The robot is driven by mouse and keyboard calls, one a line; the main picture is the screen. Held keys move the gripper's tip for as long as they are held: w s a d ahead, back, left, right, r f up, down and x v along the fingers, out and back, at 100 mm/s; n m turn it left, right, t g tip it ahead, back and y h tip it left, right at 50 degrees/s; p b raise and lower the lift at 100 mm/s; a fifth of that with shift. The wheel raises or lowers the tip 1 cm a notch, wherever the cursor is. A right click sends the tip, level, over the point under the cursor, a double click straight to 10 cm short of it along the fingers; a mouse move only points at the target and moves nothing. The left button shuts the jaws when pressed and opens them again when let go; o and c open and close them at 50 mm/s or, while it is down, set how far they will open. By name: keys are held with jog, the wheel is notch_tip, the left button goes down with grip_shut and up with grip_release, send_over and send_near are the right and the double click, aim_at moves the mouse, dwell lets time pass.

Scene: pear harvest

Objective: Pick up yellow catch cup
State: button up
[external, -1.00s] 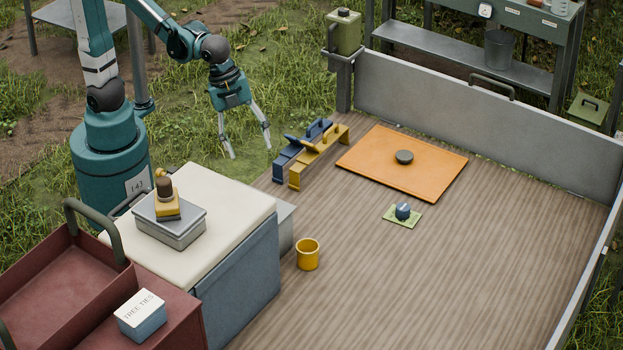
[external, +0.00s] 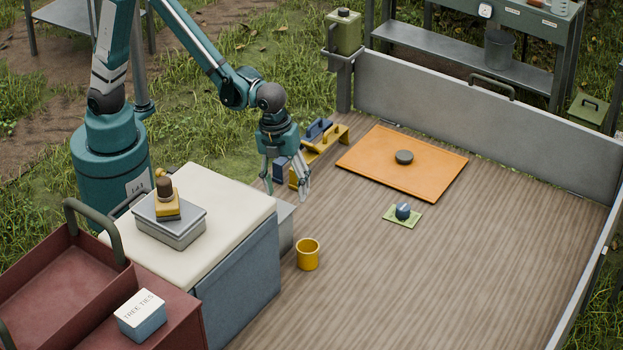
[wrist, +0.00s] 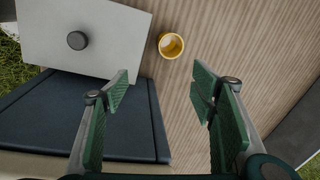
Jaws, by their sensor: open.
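The yellow catch cup (external: 307,255) stands upright on the wooden deck, beside the front right corner of the padded bench. It also shows in the wrist view (wrist: 171,46), seen from above with its mouth facing up, beyond the fingers and near the top middle. My gripper (external: 287,195) points down with its fingers spread, above and behind the cup in the external view.
The cream-topped blue bench (external: 235,255) stands left of the cup. Blue and yellow handled tools (external: 333,140) lie behind my gripper. An orange board (external: 400,175) with a dark puck (external: 403,157) and a green pad (external: 400,222) lie right. The deck right of the cup is clear.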

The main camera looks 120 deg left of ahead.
aim_at(308, 247)
jog(key=w+a+f+m, duration=0.1)
jog(key=w+f+m, duration=0.1)
jog(key=f, duration=0.5)
jog(key=w+a+f+m+g, duration=0.1)
jog(key=w+f+m, duration=0.1)
jog(key=f, duration=0.5)
jog(key=shift+w+g+b, duration=0.3)
jog(key=shift+w+b, duration=0.05)
jog(key=shift+w, duration=0.45)
jog(key=shift+f, duration=0.1)
jog(key=shift+f+b, duration=0.3)
jog(key=shift+f, duration=0.9)
jog(key=shift+f, duration=0.15)
jog(key=shift+w+a+f+b, duration=0.1)
jog(key=shift+f+b, duration=0.75)
jog(key=shift+f, duration=1.6)
